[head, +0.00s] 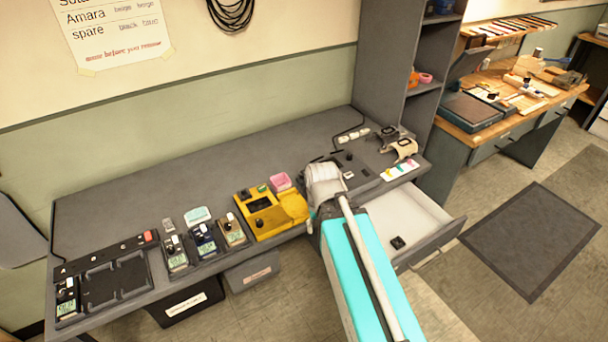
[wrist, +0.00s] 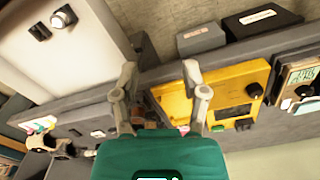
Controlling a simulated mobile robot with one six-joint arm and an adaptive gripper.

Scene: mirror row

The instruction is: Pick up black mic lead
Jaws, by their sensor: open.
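I cannot tell for sure which thing is the black mic lead. A small black piece (head: 398,242) lies in the open white drawer (head: 425,208). In the wrist view two small dark pieces, one (wrist: 64,17) upper and one (wrist: 40,32) lower, lie in that drawer. My gripper (head: 318,200) is over the front edge of the grey desk, between the yellow case (head: 268,222) and the drawer. In the wrist view my gripper (wrist: 161,72) has its fingers apart, with nothing held between the tips. A brownish thing shows partly behind the fingers; its kind is unclear.
Several small packs stand in a row on the desk (head: 150,190), beside a black charger tray (head: 115,283). Two boxes sit below the front edge. Black and tan reels or headsets (head: 404,148) stand at the right end. A coiled black cable (head: 230,12) hangs on the wall.

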